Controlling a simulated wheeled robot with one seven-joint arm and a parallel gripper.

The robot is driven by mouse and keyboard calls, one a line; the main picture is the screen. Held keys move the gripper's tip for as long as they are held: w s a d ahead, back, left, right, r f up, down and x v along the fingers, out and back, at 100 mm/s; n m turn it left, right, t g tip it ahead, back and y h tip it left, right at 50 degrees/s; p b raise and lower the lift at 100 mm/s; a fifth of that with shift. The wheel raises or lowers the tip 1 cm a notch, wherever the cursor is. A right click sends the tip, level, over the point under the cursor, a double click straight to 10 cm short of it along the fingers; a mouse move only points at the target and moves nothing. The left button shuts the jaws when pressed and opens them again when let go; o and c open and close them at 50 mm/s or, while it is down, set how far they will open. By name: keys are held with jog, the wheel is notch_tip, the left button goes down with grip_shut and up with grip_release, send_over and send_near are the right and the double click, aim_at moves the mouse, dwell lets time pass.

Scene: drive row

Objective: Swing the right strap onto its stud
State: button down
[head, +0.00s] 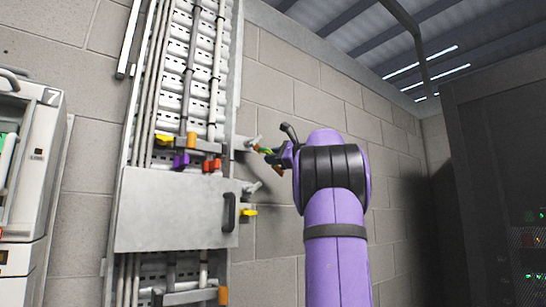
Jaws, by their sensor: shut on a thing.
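My gripper (274,155) is at the end of my purple arm, just right of the wall-mounted cable ladder. It is small in the head view, and my wrist partly hides it. It is shut on a small green and orange piece (264,150), which looks like the end of the right strap; the rest of that strap is not clear. A pale metal stud or lever (251,142) sticks out just left of the held piece. I cannot tell whether they touch. A similar metal piece (251,188) sits lower, above a yellow tab (249,212).
A grey cover panel (170,210) with a black handle (229,212) crosses the ladder below. Yellow, purple and red clips (211,165) sit above it. A white cabinet (25,170) stands left, a dark rack (495,190) right. Bare block wall lies behind my arm.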

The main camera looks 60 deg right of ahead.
jog(key=a+f+m+t, duration=0.1)
jog(key=m, duration=0.2)
jog(key=w+a+f+m+h, duration=0.1)
jog(key=a+m, duration=0.1)
jog(key=m, duration=0.1)
jog(key=a+f+m+t+h, duration=0.1)
jog(key=m, duration=0.2)
jog(key=shift+w+a+f+t, duration=0.15)
jog(key=shift+w+a+t, duration=0.1)
jog(key=shift+a+t, duration=0.05)
jog(key=shift+w+a+f+m+h, duration=0.1)
jog(key=shift+a+m+h, duration=0.2)
jog(key=shift+m, duration=0.35)
jog(key=shift+w+a+r+m+h, duration=0.15)
jog(key=shift+a+m, duration=0.1)
jog(key=shift+m, duration=0.35)
jog(key=shift+a+f+m+h, duration=0.15)
jog(key=shift+a+m+h, duration=0.15)
jog(key=shift+m, duration=0.35)
jog(key=shift+t, duration=0.3)
jog(key=c, duration=1)
grip_release()
jog(key=v, duration=1)
jog(key=shift+s+a+f, duration=0.15)
jog(key=shift+s, duration=0.2)
